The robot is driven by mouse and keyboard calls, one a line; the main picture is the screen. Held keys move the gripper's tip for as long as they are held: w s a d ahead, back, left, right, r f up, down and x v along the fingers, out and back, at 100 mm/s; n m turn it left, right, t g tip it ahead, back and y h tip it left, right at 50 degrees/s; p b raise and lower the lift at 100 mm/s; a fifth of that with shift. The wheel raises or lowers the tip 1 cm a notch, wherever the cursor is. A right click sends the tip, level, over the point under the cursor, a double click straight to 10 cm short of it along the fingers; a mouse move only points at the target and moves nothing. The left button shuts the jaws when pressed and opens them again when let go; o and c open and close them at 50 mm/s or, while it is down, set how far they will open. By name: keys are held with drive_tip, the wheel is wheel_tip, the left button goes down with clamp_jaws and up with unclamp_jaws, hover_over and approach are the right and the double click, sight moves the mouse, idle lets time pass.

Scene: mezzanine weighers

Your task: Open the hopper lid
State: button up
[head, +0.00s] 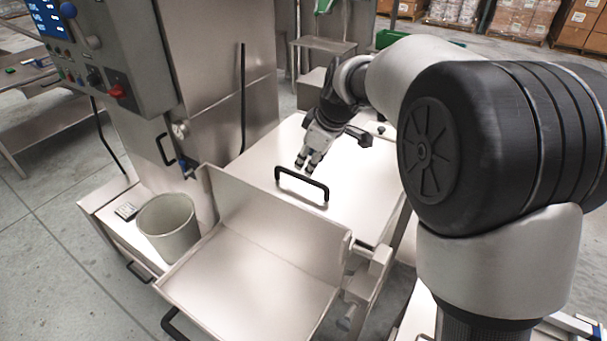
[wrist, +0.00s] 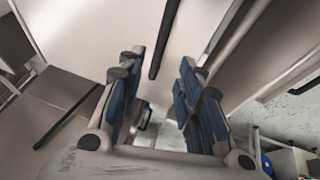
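The hopper lid (head: 355,187) is a flat pale metal panel, lying closed in the middle of the head view. It has a black bar handle (head: 302,182) near its front edge. In the wrist view the handle (wrist: 165,40) shows as a dark bar ahead of the gap between my fingers. My gripper (head: 308,164) is above the lid, just behind the handle in the head view, pointing down. Its blue-padded fingers (wrist: 160,72) are apart with nothing between them. The handle appears clear of the fingers; I cannot tell the exact distance.
An open metal tray (head: 250,275) with a raised back wall stands in front of the lid. A grey bucket (head: 168,226) sits at its left. A control cabinet (head: 115,60) with a red switch rises at the upper left. Floor (head: 45,230) is clear at far left.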

sight(302, 176)
drive_tip(key=b+x, duration=0.1)
drive_tip(key=x, duration=0.7)
drive_tip(key=shift+r, duration=0.1)
drive_tip(key=shift+c, duration=0.2)
clamp_jaws()
idle(0.3)
